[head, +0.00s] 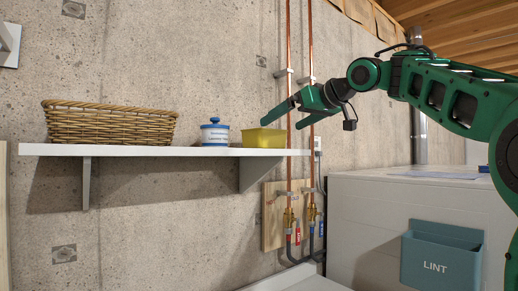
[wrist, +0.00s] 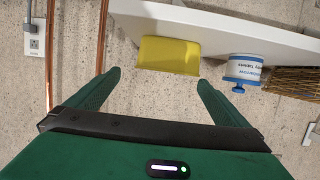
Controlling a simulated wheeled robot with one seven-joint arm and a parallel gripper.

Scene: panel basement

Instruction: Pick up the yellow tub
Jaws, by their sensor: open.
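The yellow tub (head: 263,138) sits near the right end of a white wall shelf (head: 60,149) in the head view. In the wrist view the tub (wrist: 168,55) shows ahead of my fingers, between their lines, with the picture turned over. My gripper (head: 281,117) is open and empty, to the right of the tub and a little above it, apart from it. In the wrist view both green fingers of my gripper (wrist: 157,80) are spread wide with nothing between them.
A white jar with a blue lid (head: 215,133) stands left of the tub, and a wicker basket (head: 110,123) farther left. Copper pipes (head: 289,60) run up the wall by the shelf's right end. A white appliance (head: 380,215) with a LINT bin (head: 441,254) stands at right.

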